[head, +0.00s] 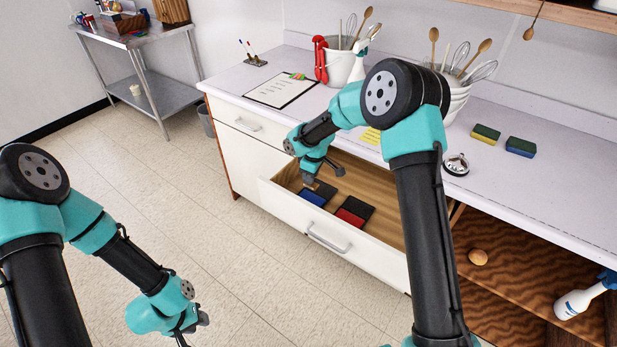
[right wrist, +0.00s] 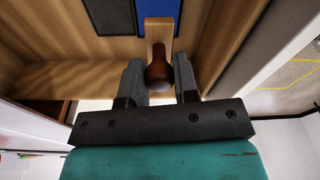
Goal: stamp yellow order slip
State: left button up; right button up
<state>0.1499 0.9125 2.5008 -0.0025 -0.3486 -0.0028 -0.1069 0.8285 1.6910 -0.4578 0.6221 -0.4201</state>
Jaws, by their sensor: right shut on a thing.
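The yellow order slip (head: 371,136) lies on the counter, partly hidden behind my right arm. My right gripper (head: 322,172) reaches into the open drawer (head: 290,203). In the right wrist view its fingers are shut on the brown handle of a wooden stamp (right wrist: 158,72). The stamp's pale block points at the blue ink pad (head: 315,196); the pad also shows in the right wrist view (right wrist: 116,17). I cannot tell whether block and pad touch. A red ink pad (head: 351,212) lies beside the blue one. My left gripper (head: 193,324) hangs over the floor; its jaws are unclear.
A clipboard (head: 281,91), a white bucket of utensils (head: 340,66) and a red thing (head: 320,59) stand at the counter's back left. A bell (head: 456,164) and two sponges (head: 485,134) are to the right. The drawer walls surround my right gripper.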

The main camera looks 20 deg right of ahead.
aim_at(311, 187)
jog(key=shift+f, duration=0.15)
jog(key=shift+f, duration=2.85)
jog(key=shift+f, duration=0.6)
dwell(0.6)
jog(key=shift+r, duration=3.6)
jog(key=shift+d, duration=0.1)
